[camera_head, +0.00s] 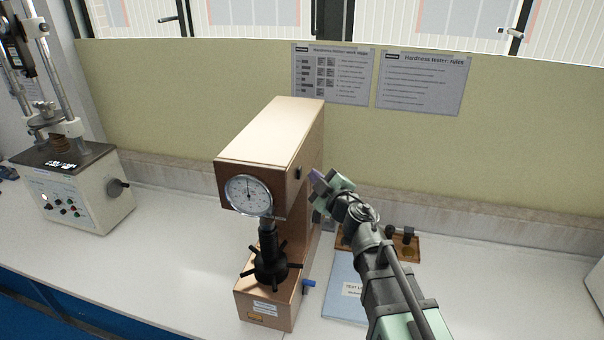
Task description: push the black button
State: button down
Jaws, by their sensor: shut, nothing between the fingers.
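A brown hardness tester (305,130) with a round dial gauge (248,195) stands in the middle of the bench. A small black button (298,172) shows on the upper part of its right side. My gripper (316,178) is shut and empty, a little to the right of the button in the picture. Its tip is close to the tester's right side; I cannot tell whether it touches. The button is not covered by the gripper.
A blue lever (308,283) sticks out low on the tester's right. A blue folder (345,290) and a wooden tray (408,240) with small dark parts lie under my arm. Another tester (85,195) stands at the left.

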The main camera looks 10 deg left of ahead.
jog(key=shift+s+d, duration=0.2)
jog(key=shift+d, duration=1.3)
jog(key=shift+s+d, duration=0.2)
jog(key=shift+d, duration=1.25)
